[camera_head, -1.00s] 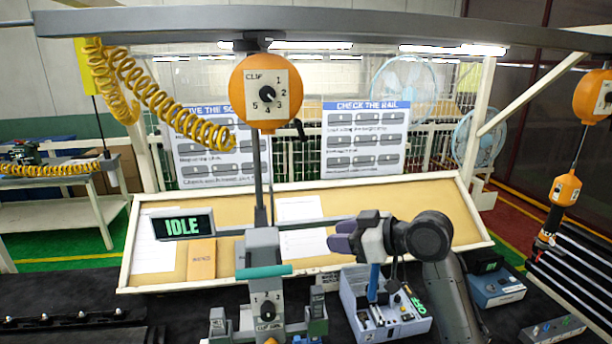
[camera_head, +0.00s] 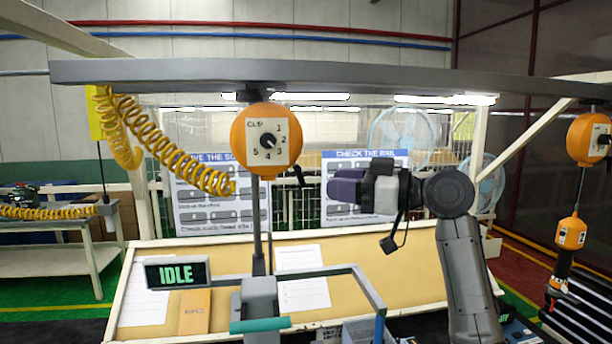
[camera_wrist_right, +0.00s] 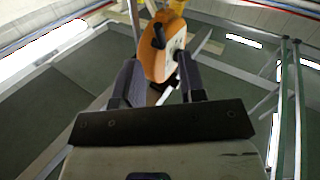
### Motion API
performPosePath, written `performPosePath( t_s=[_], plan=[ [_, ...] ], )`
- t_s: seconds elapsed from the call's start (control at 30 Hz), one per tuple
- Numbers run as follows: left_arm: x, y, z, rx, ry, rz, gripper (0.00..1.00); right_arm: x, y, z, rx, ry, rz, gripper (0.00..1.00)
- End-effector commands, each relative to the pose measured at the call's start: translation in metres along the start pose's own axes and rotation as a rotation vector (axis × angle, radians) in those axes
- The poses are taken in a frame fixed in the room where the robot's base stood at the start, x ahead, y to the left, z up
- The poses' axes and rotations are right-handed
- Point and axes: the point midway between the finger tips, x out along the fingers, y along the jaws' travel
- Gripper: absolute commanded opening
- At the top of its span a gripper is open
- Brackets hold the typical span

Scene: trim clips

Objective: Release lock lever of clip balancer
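The clip balancer (camera_head: 267,141) is an orange round housing with a numbered dial plate, hanging under the grey overhead beam. Its black lock lever (camera_head: 299,174) sticks out at the lower right side. My right gripper (camera_head: 332,188) is to the right of the lever and slightly lower in the picture, apart from it. In the right wrist view the two dark fingers (camera_wrist_right: 158,78) are spread with nothing between them. The balancer (camera_wrist_right: 155,60) and its black lever (camera_wrist_right: 158,36) show beyond the fingertips. My left gripper is not in view.
A grey tool with a teal handle (camera_head: 258,325) hangs below the balancer on a rod. A yellow coiled hose (camera_head: 165,150) hangs at the left. An IDLE display (camera_head: 178,273) stands before the tan board (camera_head: 230,255). Another orange balancer (camera_head: 590,138) hangs at far right.

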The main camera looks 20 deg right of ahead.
Motion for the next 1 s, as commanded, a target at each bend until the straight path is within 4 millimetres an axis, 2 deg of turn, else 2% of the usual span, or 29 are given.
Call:
performPosePath(
  t_s=[0.2, 0.4, 0.6, 0.9, 1.0],
  plan=[
    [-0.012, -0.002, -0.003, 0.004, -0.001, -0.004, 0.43, 0.037, -0.001, -0.002, 0.001, -0.001, -0.003, 0.37],
    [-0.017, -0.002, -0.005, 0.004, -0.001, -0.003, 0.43, 0.059, 0.0, -0.001, 0.001, -0.001, -0.002, 0.37],
    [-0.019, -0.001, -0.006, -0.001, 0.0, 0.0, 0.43, 0.068, 0.0, 0.0, -0.001, -0.001, 0.0, 0.37],
    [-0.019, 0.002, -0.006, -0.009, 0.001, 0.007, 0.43, 0.069, 0.0, 0.001, -0.001, -0.001, 0.0, 0.37],
    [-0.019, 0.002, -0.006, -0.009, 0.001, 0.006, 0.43, 0.069, 0.0, 0.001, -0.001, -0.001, 0.0, 0.3]
  ],
)
